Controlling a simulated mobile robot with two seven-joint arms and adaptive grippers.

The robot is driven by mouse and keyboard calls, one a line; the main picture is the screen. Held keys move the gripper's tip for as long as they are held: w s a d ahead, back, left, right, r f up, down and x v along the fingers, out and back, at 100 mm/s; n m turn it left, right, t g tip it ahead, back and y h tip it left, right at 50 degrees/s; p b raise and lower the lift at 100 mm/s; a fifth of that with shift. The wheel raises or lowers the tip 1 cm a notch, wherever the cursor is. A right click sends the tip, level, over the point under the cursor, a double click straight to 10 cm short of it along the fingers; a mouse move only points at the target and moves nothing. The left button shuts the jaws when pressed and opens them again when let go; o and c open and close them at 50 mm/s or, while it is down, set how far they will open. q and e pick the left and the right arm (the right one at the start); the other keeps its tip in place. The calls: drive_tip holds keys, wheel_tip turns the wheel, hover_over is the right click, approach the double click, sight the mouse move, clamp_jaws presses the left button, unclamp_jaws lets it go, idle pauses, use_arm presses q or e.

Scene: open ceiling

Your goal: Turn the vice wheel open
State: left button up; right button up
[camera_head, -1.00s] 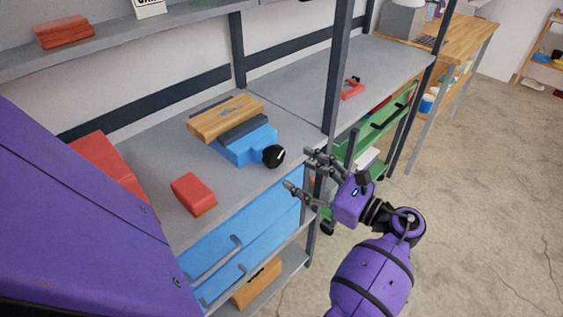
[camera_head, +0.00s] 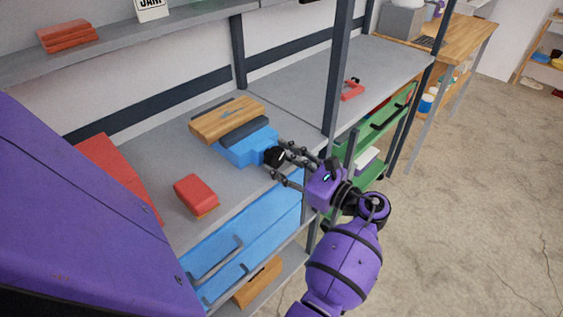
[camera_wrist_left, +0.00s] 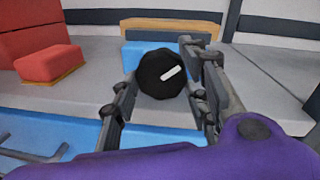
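The blue vice (camera_head: 245,149) stands on the grey shelf top, with a wooden board and a dark jaw behind it. Its round black wheel (camera_head: 273,157) faces the front edge. My left gripper (camera_head: 279,162) is open at the wheel, with its grey fingers to either side of it. In the left wrist view the wheel (camera_wrist_left: 154,80) shows a white mark tilted up to the right and lies between the fingers (camera_wrist_left: 163,88). I cannot tell whether they touch it. My right gripper is not in view.
A red block (camera_head: 195,192) lies on the shelf left of the vice, and a larger red box (camera_head: 110,170) is farther left. Blue drawers (camera_head: 250,235) are below. A dark upright post (camera_head: 338,70) stands close to the right. A red clamp (camera_head: 352,91) lies beyond it.

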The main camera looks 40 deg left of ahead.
use_arm(q)
drive_tip(key=shift+s, duration=0.1)
drive_tip(key=c, duration=0.3)
drive_tip(key=shift+n, duration=1.5)
drive_tip(key=shift+c, duration=0.3)
drive_tip(key=shift+f, duration=0.1)
drive_tip(key=o, duration=1.1)
drive_tip(key=shift+s, duration=0.1)
drive_tip(key=d, duration=1.2)
drive_tip(key=shift+w+r, duration=0.2)
drive_tip(key=shift+r, duration=0.05)
